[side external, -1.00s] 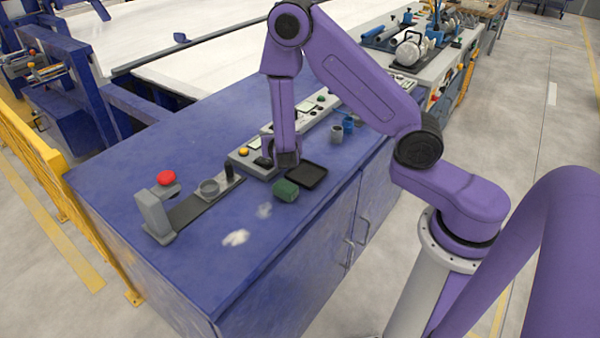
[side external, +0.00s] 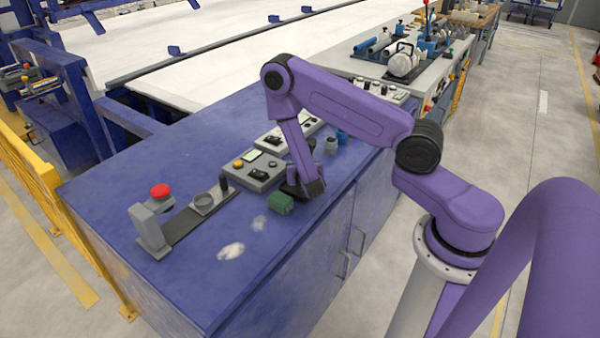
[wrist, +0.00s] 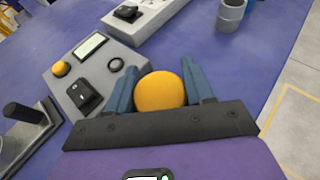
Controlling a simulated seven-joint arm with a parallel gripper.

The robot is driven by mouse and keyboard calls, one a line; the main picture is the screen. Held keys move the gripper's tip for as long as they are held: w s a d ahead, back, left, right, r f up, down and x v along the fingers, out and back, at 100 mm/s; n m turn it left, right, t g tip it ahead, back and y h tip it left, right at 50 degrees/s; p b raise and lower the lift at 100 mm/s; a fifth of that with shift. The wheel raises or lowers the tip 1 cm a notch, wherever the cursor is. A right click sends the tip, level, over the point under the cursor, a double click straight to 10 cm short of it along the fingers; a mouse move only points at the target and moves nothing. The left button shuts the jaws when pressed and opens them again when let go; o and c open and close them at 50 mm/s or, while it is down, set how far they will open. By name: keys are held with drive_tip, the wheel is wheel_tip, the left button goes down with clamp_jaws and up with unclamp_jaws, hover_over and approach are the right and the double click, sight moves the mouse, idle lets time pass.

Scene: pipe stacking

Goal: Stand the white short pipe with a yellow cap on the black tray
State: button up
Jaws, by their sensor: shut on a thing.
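The white pipe body below the cap is hidden in both views. The black tray cannot be made out now; my gripper covers the place where it lay. I cannot tell whether the pipe touches the tray.
A grey control box (side external: 258,172) with a yellow button stands just left of my gripper. A grey cup (side external: 331,146) and a blue piece (side external: 342,138) stand behind. A red-button fixture (side external: 160,191) is at far left. The bench front is mostly clear.

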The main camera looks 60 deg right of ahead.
drive_tip(key=shift+f, duration=1.2)
drive_tip(key=shift+f, duration=0.15)
drive_tip(key=o, duration=1)
